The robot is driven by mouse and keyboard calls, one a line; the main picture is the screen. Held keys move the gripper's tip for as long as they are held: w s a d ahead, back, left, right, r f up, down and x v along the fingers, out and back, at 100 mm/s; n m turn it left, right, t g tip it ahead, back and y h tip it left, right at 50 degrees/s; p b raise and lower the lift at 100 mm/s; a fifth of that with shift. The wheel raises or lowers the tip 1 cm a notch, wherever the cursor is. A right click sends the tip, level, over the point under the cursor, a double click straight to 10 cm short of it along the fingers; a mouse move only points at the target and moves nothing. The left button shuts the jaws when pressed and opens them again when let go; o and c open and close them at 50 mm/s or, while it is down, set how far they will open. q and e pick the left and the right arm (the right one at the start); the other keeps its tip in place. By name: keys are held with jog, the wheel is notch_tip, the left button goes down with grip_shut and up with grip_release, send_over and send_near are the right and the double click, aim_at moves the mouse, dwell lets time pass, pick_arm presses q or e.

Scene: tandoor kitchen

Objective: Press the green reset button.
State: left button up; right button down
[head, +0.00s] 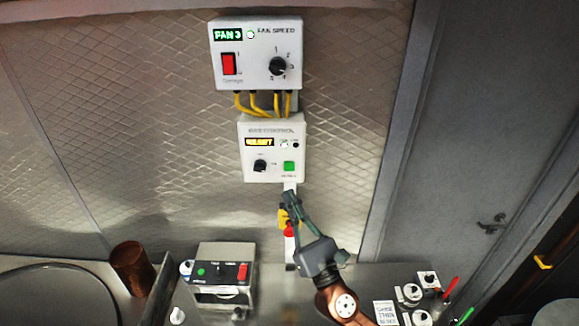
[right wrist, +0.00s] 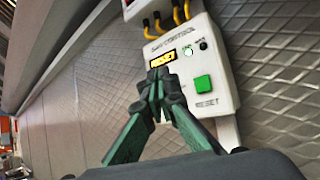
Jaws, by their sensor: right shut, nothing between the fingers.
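The green reset button (head: 289,166) is a square button at the lower right of the white gas control box (head: 246,172) on the wall. The box has a lit amber display reading RESET (head: 259,142) and a black knob (head: 260,165). My right gripper (head: 288,197) is shut and empty, below the box in the head view. In the right wrist view its fingertips (right wrist: 160,78) overlap the left part of the box and hide the knob. The button (right wrist: 203,89) shows clear to the right of the fingers there. I see no contact with it. My left gripper is not in view.
A fan speed box (head: 256,80) with a red switch hangs above, joined by yellow cables (head: 262,103). A red and yellow thing (head: 289,229) is partly behind my right gripper. A control unit (head: 222,272), a copper cup (head: 133,267) and small switches (head: 411,293) stand on the counter below.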

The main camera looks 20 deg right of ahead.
aim_at(289, 166)
jog(key=w+d+b, duration=0.2)
jog(key=w+b, duration=0.1)
jog(key=w, duration=0.5)
jog(key=shift+w+d, duration=0.2)
jog(key=shift+w, duration=0.1)
jog(key=shift+w, duration=0.1)
dwell(1.3)
jog(key=shift+w+d+b, duration=0.15)
jog(key=shift+w+b, duration=0.15)
jog(key=shift+b, duration=0.05)
